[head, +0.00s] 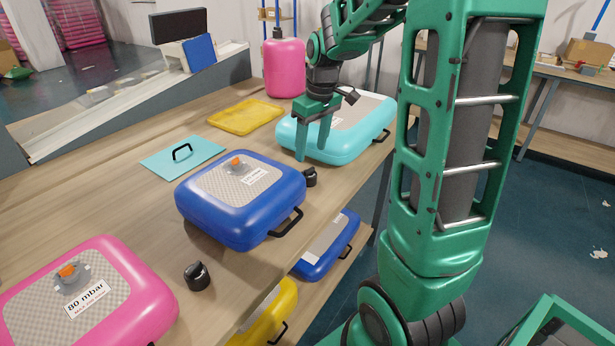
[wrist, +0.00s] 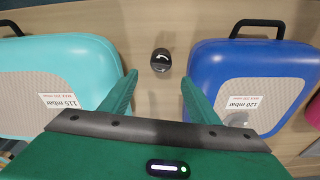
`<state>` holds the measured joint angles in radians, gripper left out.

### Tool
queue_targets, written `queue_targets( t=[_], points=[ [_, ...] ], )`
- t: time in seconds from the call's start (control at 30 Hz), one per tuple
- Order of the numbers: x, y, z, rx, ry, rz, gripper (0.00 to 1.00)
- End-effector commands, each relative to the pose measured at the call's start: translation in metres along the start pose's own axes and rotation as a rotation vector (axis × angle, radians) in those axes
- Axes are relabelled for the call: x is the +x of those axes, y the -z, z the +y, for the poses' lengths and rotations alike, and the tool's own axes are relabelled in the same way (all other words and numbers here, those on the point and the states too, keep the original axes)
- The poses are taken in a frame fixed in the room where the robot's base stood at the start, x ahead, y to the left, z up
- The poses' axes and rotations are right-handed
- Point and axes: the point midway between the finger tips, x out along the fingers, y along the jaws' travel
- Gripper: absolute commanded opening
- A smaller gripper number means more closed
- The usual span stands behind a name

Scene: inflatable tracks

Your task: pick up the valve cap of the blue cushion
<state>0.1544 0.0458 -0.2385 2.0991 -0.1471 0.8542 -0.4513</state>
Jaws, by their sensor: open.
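The blue cushion (head: 240,215) lies on the table, with an orange-topped valve (head: 236,163) on its grey patch; it also shows at the right of the wrist view (wrist: 250,75), labelled 120 mbar. A small black cap (head: 310,176) stands on the table beside its far right corner. In the wrist view this cap (wrist: 161,60) shows between the blue and turquoise cushions. My gripper (head: 313,150) is open and empty above it. In the wrist view its fingers (wrist: 159,77) lie to either side of the cap, apart from it.
The turquoise cushion (head: 322,146) is close behind my gripper. A second black cap (head: 197,275) stands near the pink cushion (head: 120,285). A turquoise panel with a handle (head: 182,154) and a yellow tray (head: 245,116) lie farther back. Another blue cushion (head: 325,250) sits below the tabletop.

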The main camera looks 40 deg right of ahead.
Motion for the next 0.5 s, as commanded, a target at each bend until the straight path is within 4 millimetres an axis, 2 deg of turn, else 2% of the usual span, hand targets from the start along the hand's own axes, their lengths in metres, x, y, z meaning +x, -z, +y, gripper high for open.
queue_targets(
  t=[0.1,0.37,0.5],
  points=[
    [0.019,-0.001,0.000,0.002,0.001,-0.003,0.56],
    [0.037,-0.002,0.000,0.003,0.000,-0.001,0.56],
    [0.054,-0.004,-0.001,0.004,0.001,-0.004,0.56]
  ],
)
